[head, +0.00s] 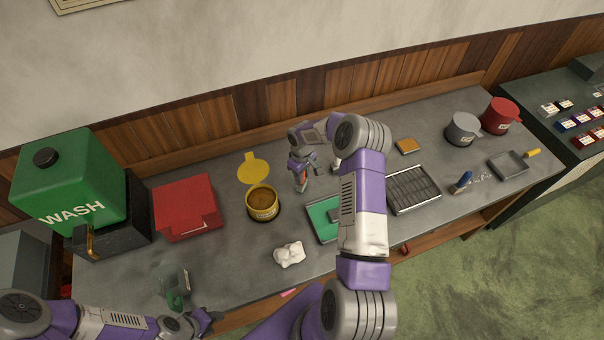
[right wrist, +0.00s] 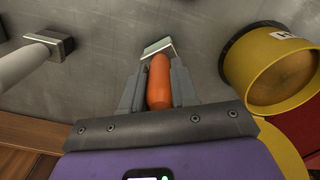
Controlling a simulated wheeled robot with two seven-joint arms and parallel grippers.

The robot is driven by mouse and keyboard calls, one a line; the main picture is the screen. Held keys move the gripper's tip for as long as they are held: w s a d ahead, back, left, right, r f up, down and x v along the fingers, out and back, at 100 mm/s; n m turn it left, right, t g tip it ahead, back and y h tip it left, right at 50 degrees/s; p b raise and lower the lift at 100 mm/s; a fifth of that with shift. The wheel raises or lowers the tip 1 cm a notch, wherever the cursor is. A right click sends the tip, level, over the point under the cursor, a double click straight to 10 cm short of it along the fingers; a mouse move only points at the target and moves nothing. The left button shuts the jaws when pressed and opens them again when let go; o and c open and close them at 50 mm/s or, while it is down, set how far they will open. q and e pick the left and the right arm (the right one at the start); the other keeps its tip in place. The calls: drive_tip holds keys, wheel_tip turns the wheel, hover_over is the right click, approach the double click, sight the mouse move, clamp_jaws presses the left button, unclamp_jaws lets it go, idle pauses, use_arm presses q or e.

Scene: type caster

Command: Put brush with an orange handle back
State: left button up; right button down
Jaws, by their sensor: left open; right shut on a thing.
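The brush with an orange handle shows in the right wrist view (right wrist: 159,80), its orange handle between the two grey fingers and a metal part beyond the fingertips. My right gripper (right wrist: 158,85) is shut on this handle. In the head view my right gripper (head: 301,182) is over the bench just right of the yellow tin (head: 262,214), with a bit of orange at its tips. I cannot tell whether the brush touches the bench.
The grey bench (head: 230,265) carries a red box (head: 186,206), a white lump (head: 289,254), a green tray (head: 322,220), a dark slotted case (head: 413,190), and grey (head: 462,130) and red (head: 500,116) pots. A white-handled tool (right wrist: 25,60) lies left of the gripper in the right wrist view.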

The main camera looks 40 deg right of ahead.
drive_tip(key=shift+f, duration=0.2)
drive_tip(key=c, duration=0.9)
unclamp_jaws()
drive_tip(key=shift+r, duration=0.15)
drive_tip(key=shift+r, duration=0.2)
wheel_tip(320, 180, up, 12)
drive_tip(key=shift+f+b, duration=0.1)
drive_tip(key=shift+b, duration=0.35)
